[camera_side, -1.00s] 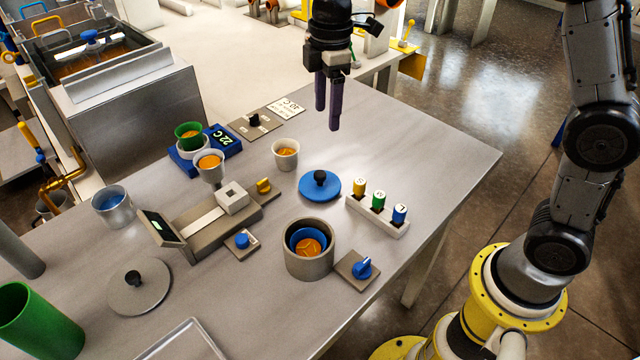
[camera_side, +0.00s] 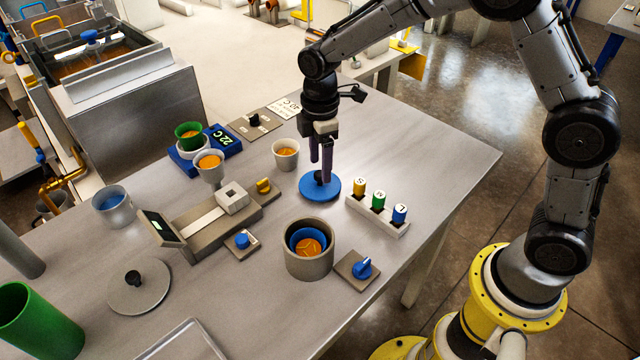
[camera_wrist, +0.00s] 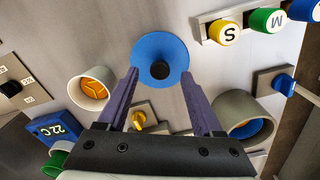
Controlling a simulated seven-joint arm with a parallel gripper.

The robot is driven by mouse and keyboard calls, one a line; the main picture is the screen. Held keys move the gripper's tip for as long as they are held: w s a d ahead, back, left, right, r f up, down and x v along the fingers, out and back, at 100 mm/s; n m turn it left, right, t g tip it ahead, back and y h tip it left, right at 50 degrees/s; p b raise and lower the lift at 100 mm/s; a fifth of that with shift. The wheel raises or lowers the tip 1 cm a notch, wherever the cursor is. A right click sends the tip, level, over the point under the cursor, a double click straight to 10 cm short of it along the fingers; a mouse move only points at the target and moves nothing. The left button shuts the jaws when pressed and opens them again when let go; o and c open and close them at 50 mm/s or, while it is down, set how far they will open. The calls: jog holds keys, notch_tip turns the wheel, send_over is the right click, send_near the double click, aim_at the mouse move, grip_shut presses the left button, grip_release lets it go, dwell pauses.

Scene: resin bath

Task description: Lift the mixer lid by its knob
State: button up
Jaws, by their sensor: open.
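The blue round lid (camera_side: 333,189) lies flat on the metal table, with a black knob (camera_side: 322,178) standing at its centre. My gripper (camera_side: 320,172) is directly above the lid, fingers pointing down, tips at about the height of the knob. In the wrist view, the open purple fingers (camera_wrist: 160,76) stand apart with the knob (camera_wrist: 160,70) in line with the gap between them. Neither finger visibly presses on the knob. The mixer pot (camera_side: 309,263), a grey round vessel with a blue bowl and orange contents inside, stands uncovered in front of the lid.
A rack (camera_side: 377,217) with yellow, green and blue capped vials stands close right of the lid. A cup with orange contents (camera_side: 286,153) is to its left. A blue dial block (camera_side: 357,269) sits beside the pot. A grey lid (camera_side: 138,292) lies at front left.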

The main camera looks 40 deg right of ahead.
aim_at(320, 181)
jog(key=shift+f, duration=1.15)
grip_shut()
